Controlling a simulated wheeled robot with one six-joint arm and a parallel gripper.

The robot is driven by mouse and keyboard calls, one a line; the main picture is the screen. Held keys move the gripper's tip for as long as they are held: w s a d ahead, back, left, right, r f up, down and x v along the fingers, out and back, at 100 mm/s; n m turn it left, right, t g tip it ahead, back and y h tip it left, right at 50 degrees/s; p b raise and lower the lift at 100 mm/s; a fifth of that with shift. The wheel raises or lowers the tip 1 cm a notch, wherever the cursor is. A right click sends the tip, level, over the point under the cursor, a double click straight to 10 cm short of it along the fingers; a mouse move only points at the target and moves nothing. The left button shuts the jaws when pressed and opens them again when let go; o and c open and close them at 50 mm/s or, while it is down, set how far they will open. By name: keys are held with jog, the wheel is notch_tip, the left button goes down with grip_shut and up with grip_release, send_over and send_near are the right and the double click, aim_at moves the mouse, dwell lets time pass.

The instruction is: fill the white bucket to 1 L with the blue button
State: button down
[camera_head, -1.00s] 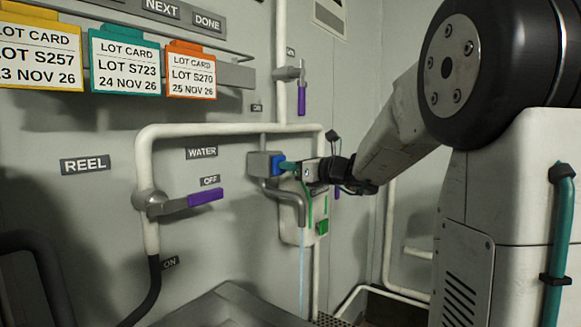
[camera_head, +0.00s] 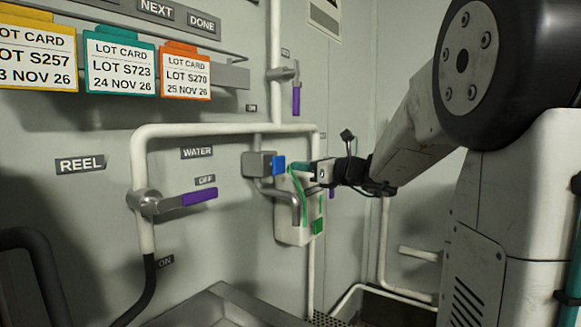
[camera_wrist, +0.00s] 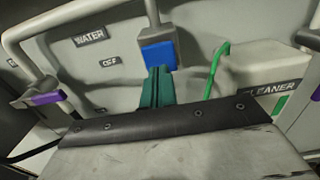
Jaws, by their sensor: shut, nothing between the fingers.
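The blue button (camera_head: 279,166) sits on a grey box (camera_head: 257,164) on the wall, to the right of the WATER label. It also shows in the wrist view (camera_wrist: 158,56). My gripper (camera_head: 293,169) is shut and empty, its teal fingertips just right of the button with a small gap in the head view. In the wrist view the shut teal fingers (camera_wrist: 156,86) point at the button's lower edge. A grey spout (camera_head: 283,196) curves down below the box, and no water stream shows under it. The white bucket is not visible in either view.
A white CLEANER dispenser (camera_wrist: 262,75) with a green tube (camera_wrist: 216,70) is close beside my fingers. A purple-handled valve (camera_head: 199,197) points at OFF on the left pipe. A grey sink edge (camera_head: 222,292) lies below. Lot cards (camera_head: 119,62) hang at upper left.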

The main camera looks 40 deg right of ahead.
jog(key=v, duration=0.8)
jog(key=shift+s+f, duration=0.15)
jog(key=shift+s, duration=0.05)
